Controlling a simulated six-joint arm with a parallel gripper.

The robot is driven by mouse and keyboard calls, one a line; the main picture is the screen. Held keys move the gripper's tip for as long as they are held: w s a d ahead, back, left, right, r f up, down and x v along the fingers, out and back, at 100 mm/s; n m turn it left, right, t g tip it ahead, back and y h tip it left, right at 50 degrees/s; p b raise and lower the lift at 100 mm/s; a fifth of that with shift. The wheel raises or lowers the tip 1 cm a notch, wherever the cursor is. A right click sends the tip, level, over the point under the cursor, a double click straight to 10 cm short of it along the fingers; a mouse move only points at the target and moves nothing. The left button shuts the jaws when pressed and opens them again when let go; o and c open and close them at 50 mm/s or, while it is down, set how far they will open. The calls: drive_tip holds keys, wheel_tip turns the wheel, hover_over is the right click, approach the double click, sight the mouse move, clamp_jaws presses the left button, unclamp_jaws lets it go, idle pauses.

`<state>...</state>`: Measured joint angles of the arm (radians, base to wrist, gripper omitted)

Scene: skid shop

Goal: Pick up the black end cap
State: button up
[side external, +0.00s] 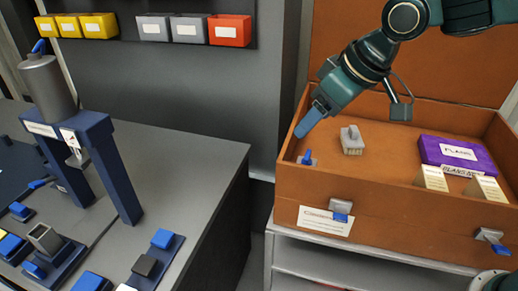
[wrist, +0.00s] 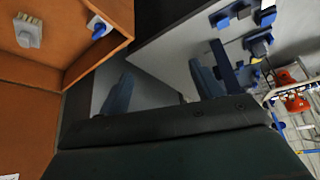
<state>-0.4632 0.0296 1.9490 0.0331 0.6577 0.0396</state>
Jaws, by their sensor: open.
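A small black block (side external: 145,265), which looks like the black end cap, sits on a blue fixture on the grey bench in the side view, at the lower left. I cannot make it out for sure in the wrist view. My gripper (side external: 308,124) is above the left side of the orange-brown case, well to the right of the black block and apart from it. In the wrist view my gripper (wrist: 163,88) shows two blue fingers spread apart with nothing between them.
The open case (side external: 285,195) holds a grey pronged part (side external: 352,141), a small blue-handled piece (side external: 307,159) and a purple box (side external: 455,152). A blue press (side external: 118,170) stands on the bench (side external: 185,150). Coloured bins (side external: 229,30) hang behind. A gap separates bench and case.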

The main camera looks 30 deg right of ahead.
drive_tip(key=a+f+n, duration=0.1)
drive_tip(key=a+f, duration=0.5)
drive_tip(key=a, duration=0.4)
drive_tip(key=w+a+f+n+y, duration=0.1)
drive_tip(key=a+f+n, duration=0.1)
drive_tip(key=a+f, duration=0.4)
drive_tip(key=w+a+f+n+g+y, duration=0.1)
drive_tip(key=a+f, duration=0.5)
drive_tip(key=a, duration=0.9)
drive_tip(key=shift+f, duration=0.25)
drive_tip(key=shift+a+f, duration=0.1)
drive_tip(key=shift+a, duration=0.05)
hover_over(146, 265)
drive_tip(key=s+d, duration=0.2)
drive_tip(key=shift+a+f, duration=0.15)
drive_tip(key=shift+f, duration=3.45)
drive_tip(key=shift+f, duration=0.15)
drive_tip(key=shift+x, duration=2.5)
